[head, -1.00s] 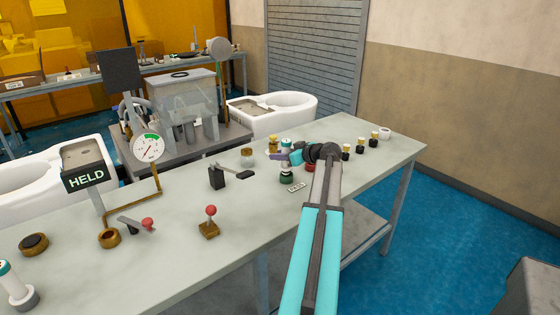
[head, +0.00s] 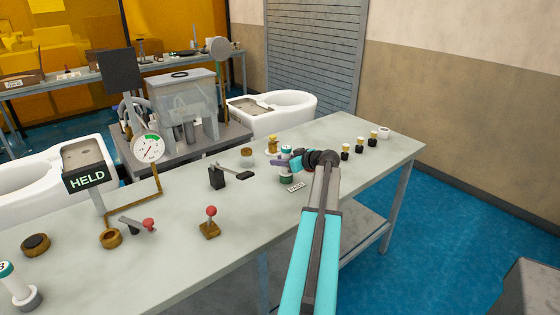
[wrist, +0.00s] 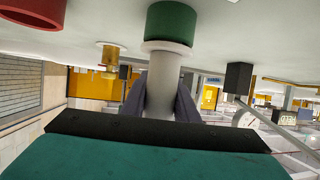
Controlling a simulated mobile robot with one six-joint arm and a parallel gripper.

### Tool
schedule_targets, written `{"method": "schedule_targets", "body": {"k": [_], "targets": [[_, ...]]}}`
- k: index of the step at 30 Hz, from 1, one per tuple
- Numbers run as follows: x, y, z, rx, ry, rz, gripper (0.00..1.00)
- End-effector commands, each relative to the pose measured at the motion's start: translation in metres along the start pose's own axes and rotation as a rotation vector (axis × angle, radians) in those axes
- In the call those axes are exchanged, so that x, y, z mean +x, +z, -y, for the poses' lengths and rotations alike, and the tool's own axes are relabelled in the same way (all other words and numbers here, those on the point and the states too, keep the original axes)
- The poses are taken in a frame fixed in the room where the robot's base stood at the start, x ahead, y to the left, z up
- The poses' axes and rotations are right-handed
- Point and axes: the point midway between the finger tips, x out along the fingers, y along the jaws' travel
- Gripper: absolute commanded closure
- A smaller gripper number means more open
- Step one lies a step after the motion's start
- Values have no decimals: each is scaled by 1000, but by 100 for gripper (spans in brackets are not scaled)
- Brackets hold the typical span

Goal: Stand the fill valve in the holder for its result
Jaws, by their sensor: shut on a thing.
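The fill valve (head: 287,151) is a white shaft with a teal cap, upright on the bench. My gripper (head: 289,162) is shut on its shaft, coming from the right; the white shaft (wrist: 162,80) shows between both fingers in the upside-down wrist view. The green holder (wrist: 171,22) is directly at the valve's lower end, and the valve's white collar meets its rim. How deep the foot sits inside is hidden. In the head view the green holder (head: 286,179) stands behind a small lettered plate (head: 296,187). A red holder (wrist: 32,10) stands beside it in the wrist view.
A black lever stand (head: 217,178) is left of the valve. Brass pieces (head: 272,145) stand behind it, and several black-and-yellow pieces (head: 346,152) to the right. A pressure gauge (head: 148,148), HELD sign (head: 86,179) and red-knobbed lever (head: 211,212) are further left.

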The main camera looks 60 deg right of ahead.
Motion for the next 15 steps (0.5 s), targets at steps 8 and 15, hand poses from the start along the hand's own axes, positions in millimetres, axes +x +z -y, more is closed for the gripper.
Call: {"method": "schedule_targets", "body": {"k": [8,15], "targets": [[2,3,0,-1,0,-1,98],[3,5,0,-1,-1,-1,98]]}}
